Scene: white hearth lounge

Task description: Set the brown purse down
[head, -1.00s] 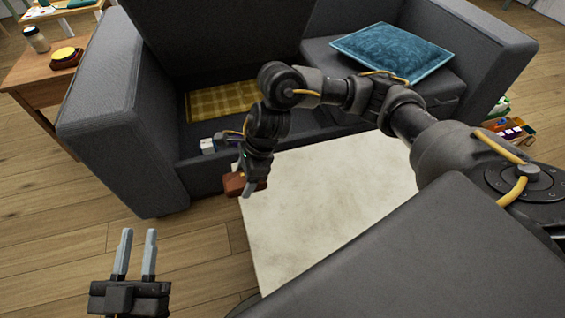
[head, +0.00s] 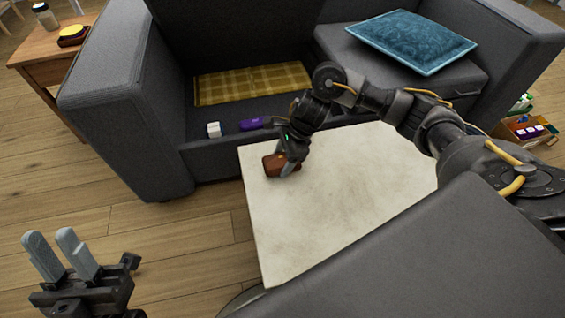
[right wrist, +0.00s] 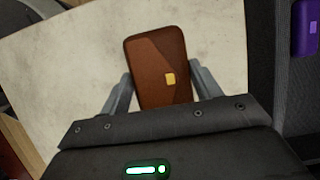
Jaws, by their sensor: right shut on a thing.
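The brown purse (head: 273,165) is held in my right gripper (head: 287,168), over the far left part of the pale tabletop (head: 330,200). In the right wrist view the purse (right wrist: 160,72) sits between the two fingers of the gripper (right wrist: 164,88), with a small gold clasp on its front and the pale surface behind it. I cannot tell whether the purse touches the surface. My left gripper (head: 58,256) is open and empty, above the wooden floor at the lower left.
The grey sofa (head: 120,110) stands behind the pale surface. A blue cushion (head: 410,40) lies on the right seat. Most of the pale surface is clear.

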